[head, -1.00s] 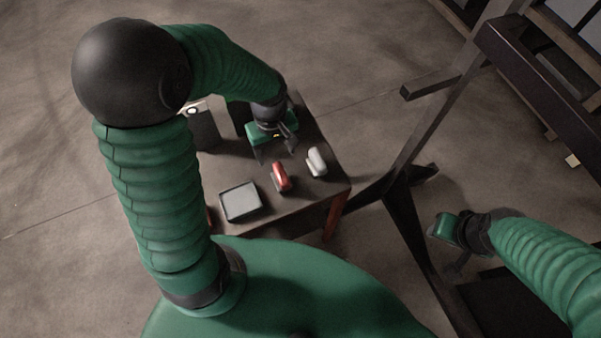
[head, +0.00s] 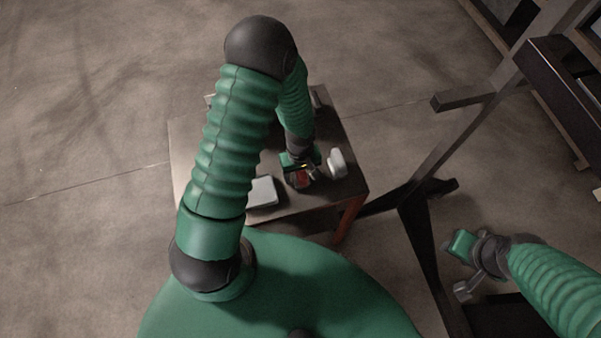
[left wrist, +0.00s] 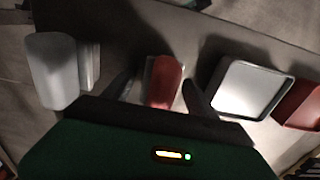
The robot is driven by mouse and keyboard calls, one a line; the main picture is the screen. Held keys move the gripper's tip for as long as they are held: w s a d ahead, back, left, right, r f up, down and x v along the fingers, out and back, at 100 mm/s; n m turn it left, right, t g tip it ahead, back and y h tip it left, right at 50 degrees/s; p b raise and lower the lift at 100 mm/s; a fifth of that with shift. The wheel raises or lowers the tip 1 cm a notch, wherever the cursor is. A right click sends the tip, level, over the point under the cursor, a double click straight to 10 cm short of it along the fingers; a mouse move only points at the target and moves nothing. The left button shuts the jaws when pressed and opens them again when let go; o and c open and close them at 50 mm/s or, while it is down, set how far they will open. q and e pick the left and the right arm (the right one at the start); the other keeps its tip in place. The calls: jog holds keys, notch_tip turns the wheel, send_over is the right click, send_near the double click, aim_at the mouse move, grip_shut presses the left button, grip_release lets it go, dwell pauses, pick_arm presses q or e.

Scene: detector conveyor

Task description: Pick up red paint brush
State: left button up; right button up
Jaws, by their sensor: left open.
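The red paint brush (head: 302,179) lies on the small table (head: 187,150), partly hidden by my left gripper in the head view. In the left wrist view the red brush (left wrist: 163,82) lies between the two dark fingers, with a gap on either side. My left gripper (head: 300,176) is open and over the brush; its fingers (left wrist: 160,88) show in the wrist view.
A light, shallow tray (head: 262,192) sits left of the brush, and also shows in the left wrist view (left wrist: 284,78). Beside it in that view is another red object (left wrist: 303,105). A dark metal frame (head: 465,110) stands right of the table.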

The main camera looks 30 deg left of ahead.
pick_arm(q)
jog(key=shift+r, duration=0.1)
grip_shut()
dwell(0.3)
